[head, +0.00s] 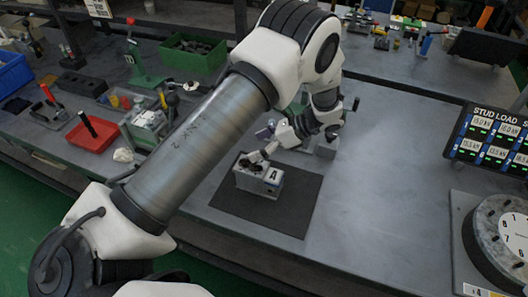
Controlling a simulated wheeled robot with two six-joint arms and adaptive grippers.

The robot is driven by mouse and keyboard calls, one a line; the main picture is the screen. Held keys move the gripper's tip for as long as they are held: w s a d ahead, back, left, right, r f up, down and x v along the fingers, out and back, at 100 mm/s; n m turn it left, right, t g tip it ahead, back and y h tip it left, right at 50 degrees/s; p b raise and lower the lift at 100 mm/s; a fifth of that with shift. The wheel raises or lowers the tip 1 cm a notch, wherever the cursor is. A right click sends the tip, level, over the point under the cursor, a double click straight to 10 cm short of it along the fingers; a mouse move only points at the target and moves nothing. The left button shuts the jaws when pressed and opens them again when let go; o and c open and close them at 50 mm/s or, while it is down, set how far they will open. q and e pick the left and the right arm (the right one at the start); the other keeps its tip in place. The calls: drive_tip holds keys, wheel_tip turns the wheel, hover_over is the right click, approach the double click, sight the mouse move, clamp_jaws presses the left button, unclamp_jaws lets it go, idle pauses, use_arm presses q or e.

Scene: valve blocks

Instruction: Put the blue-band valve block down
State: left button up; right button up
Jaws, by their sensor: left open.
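A grey valve block (258,182) with dark openings in its top and a white label marked "A" sits upright on a dark mat (289,213). My left gripper (264,146) is open, just above and behind the block's top. One finger reaches down close to the block's top; I cannot tell whether they touch. A small purplish-blue part shows beside the fingers, too small to name. My right gripper is not in view.
A grey block-like fixture (326,146) stands behind the mat, partly hidden by my left wrist. A red tray (92,135) and a green bin (193,53) are at the left. A stud-load display (490,143) and round dial (500,235) are at the right. The bench right of the mat is clear.

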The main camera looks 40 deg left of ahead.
sight(246, 159)
use_arm(q)
drive_tip(key=s+t+h+b, duration=0.1)
drive_tip(key=h, duration=0.1)
drive_tip(key=s+t+h+b, duration=0.1)
drive_tip(key=h+b, duration=0.1)
drive_tip(key=s+h+b, duration=0.1)
drive_tip(key=h, duration=0.1)
drive_tip(key=shift+a+f+t+b, duration=0.25)
drive_tip(key=shift+a+t+b, duration=0.05)
drive_tip(key=shift+a+t, duration=0.1)
drive_tip(key=d+r+t+h+b, duration=0.1)
drive_tip(key=s+d+r+t+h+b, duration=0.1)
drive_tip(key=d+h, duration=0.1)
drive_tip(key=shift+s+r+m+t, duration=0.1)
drive_tip(key=shift+s+m+t, duration=0.05)
drive_tip(key=shift+m+t, duration=0.25)
drive_tip(key=f, duration=0.4)
drive_tip(key=d+f, duration=0.1)
drive_tip(key=f, duration=0.1)
drive_tip(key=shift+f, duration=0.4)
drive_tip(key=shift+a+f, duration=0.1)
drive_tip(key=shift+f, duration=0.1)
drive_tip(key=shift+r, duration=0.1)
clamp_jaws()
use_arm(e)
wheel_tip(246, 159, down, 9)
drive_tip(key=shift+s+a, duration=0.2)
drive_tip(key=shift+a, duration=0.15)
